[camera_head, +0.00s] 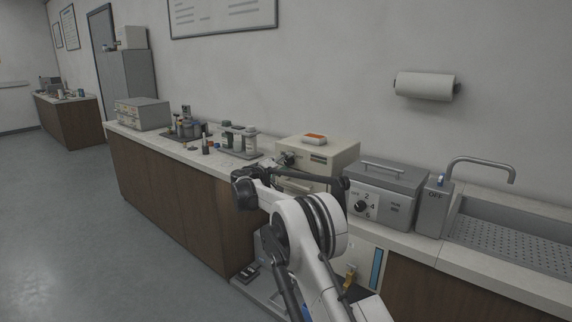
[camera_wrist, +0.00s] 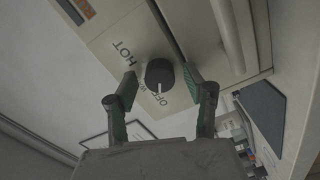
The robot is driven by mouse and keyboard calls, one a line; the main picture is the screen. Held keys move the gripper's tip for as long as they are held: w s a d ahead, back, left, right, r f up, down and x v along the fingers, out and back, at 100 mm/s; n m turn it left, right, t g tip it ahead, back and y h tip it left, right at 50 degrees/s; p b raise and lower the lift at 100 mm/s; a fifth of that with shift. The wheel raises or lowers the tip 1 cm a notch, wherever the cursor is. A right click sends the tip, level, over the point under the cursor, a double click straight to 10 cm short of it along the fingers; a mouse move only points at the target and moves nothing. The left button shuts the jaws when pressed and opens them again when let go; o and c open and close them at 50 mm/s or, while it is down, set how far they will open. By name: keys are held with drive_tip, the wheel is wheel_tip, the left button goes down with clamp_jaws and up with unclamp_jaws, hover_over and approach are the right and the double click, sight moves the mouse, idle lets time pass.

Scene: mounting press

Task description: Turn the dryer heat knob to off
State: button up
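The dryer is the beige box (camera_head: 335,152) on the counter; its front panel (camera_wrist: 110,30) fills the upper part of the wrist view. Its black round heat knob (camera_wrist: 159,71) has a white pointer line aimed toward the bottom of that picture, close to the letters OFF. HOT is printed up and left of the knob, with a partly hidden label between. My gripper (camera_wrist: 160,83) is open, one green-padded finger on each side of the knob, with visible gaps in the picture. In the head view my arm covers part of the dryer front.
A grey lidded box (camera_head: 385,190) with its own numbered knob stands right of the dryer, then a grey unit marked OFF (camera_head: 433,208) and a sink (camera_head: 515,240). Bottles on a tray (camera_head: 250,155) stand to the left. A long handle (camera_wrist: 228,35) is beside the knob.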

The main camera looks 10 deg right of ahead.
drive_tip(key=v, duration=1.2)
